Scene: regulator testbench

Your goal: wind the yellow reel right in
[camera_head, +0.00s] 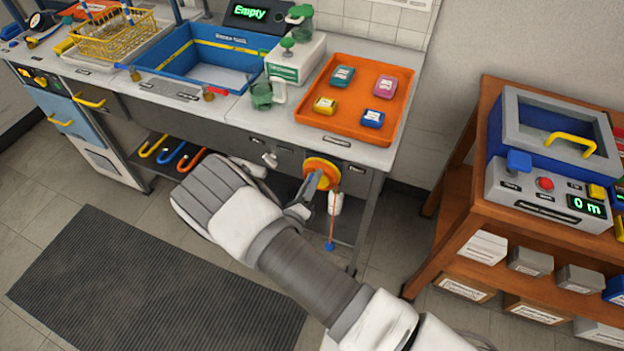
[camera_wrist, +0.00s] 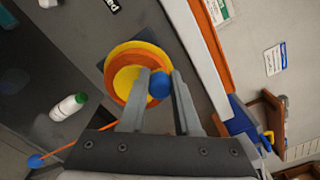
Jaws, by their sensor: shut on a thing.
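The yellow reel (camera_head: 318,166) with its orange rim sits on the bench front below the orange tray. In the wrist view the reel (camera_wrist: 128,68) faces me, with a blue knob (camera_wrist: 160,85) standing out from it. My gripper (camera_head: 314,197) is at the reel; in the wrist view its fingertips (camera_wrist: 160,91) are shut on the knob, one finger on each side. An orange cord (camera_head: 332,220) hangs below the reel and ends in a blue bob (camera_head: 330,246) above the floor. My fingers hide part of the reel and cord.
A white bottle (camera_head: 335,204) with a green cap in the wrist view (camera_wrist: 80,97) stands behind the cord. A wooden shelf unit (camera_head: 450,215) stands to the right.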

